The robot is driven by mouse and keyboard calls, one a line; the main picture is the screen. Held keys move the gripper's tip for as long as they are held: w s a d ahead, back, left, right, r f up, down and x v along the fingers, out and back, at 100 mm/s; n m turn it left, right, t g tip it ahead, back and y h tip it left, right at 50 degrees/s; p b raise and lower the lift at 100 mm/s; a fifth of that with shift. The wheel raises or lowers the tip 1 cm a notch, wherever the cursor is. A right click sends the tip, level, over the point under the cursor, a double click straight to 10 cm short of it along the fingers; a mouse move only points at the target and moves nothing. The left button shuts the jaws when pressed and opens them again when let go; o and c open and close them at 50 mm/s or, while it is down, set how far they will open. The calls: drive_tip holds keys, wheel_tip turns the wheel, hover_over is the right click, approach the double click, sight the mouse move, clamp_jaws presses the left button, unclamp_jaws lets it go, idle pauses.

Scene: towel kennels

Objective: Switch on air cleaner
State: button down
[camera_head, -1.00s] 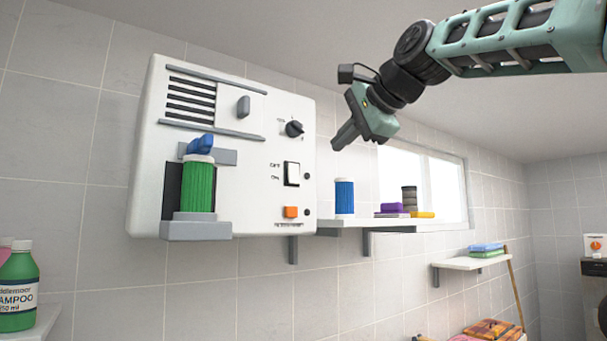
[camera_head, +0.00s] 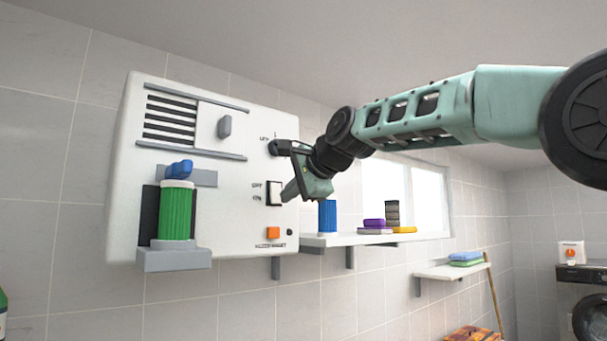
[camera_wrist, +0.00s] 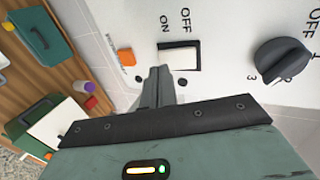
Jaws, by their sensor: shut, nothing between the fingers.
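The air cleaner (camera_head: 215,235) is a white box on the tiled wall, with a vent grille and a green cartridge (camera_head: 175,212) at its left. Its rocker switch (camera_head: 273,191), marked OFF and ON, is white in a dark frame; it also shows in the wrist view (camera_wrist: 179,54). My gripper (camera_head: 287,195) is shut and empty, its tips beside the switch in the head view. In the wrist view my gripper (camera_wrist: 160,72) points at the panel by the ON end of the switch. I cannot tell whether it touches. The rotary knob (camera_wrist: 282,60) is right of the switch there.
An orange button (camera_head: 273,232) sits below the switch. A shelf (camera_head: 340,240) to the right holds a blue cylinder (camera_head: 327,216) and small stacked items (camera_head: 374,226). A lower shelf (camera_head: 450,272) holds folded towels. The wall under the cleaner is clear.

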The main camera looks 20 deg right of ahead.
drive_tip(key=shift+w+a+f, duration=0.1)
drive_tip(key=shift+w+a, duration=0.15)
drive_tip(key=shift+w, duration=0.5)
drive_tip(key=shift+w+f+t+b, duration=0.25)
drive_tip(key=shift+f+b, duration=0.2)
drive_tip(key=shift+b, duration=0.4)
drive_tip(key=shift+r, duration=0.35)
